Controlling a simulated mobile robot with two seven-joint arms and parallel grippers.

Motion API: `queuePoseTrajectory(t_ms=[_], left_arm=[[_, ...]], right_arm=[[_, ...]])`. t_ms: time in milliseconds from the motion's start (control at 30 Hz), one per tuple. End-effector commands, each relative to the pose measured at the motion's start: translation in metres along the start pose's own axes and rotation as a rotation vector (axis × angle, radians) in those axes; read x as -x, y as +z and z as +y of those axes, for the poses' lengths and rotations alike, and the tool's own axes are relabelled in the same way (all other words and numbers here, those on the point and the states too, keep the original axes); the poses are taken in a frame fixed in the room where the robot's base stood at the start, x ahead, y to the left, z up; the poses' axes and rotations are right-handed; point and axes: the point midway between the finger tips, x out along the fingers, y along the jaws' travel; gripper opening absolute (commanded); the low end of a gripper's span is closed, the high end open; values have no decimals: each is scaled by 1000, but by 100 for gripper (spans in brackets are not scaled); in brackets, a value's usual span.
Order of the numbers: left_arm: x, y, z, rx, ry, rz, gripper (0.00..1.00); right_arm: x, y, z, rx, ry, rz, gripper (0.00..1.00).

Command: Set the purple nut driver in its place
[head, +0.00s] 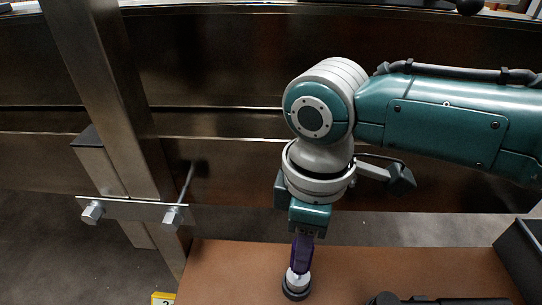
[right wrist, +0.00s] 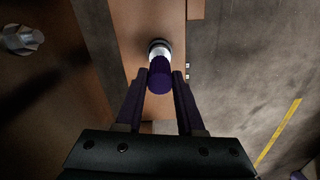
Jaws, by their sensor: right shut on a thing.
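The purple nut driver (head: 301,256) is upright under my right gripper (head: 302,239), which points straight down and is shut on it. In the right wrist view the driver's purple end (right wrist: 160,77) lies between the fingers of the right gripper (right wrist: 160,90). Below the purple part is a white section, and below that a dark round ring (head: 296,291) at the brown tabletop. I cannot tell whether the white section belongs to the driver or to a holder, or whether the driver is seated. My left gripper is not in view.
The brown tabletop (head: 230,270) is clear left of the driver. A dark bin (head: 525,255) stands at the right edge. A steel post with bolts (head: 130,210) rises at the left, near a yellow numbered tag (head: 163,299). A dark thing shows at the bottom edge.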

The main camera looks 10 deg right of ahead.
Motion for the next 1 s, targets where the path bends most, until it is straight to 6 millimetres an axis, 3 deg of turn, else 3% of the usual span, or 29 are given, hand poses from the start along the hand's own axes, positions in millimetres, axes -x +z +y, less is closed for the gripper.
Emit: queuePoseTrajectory(t_ms=[700,733,1000], left_arm=[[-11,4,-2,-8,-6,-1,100],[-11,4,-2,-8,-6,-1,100],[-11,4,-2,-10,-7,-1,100]], right_arm=[[-19,0,0,0,1,1,0],[-19,0,0,0,1,1,38],[-19,0,0,0,1,0,68]])
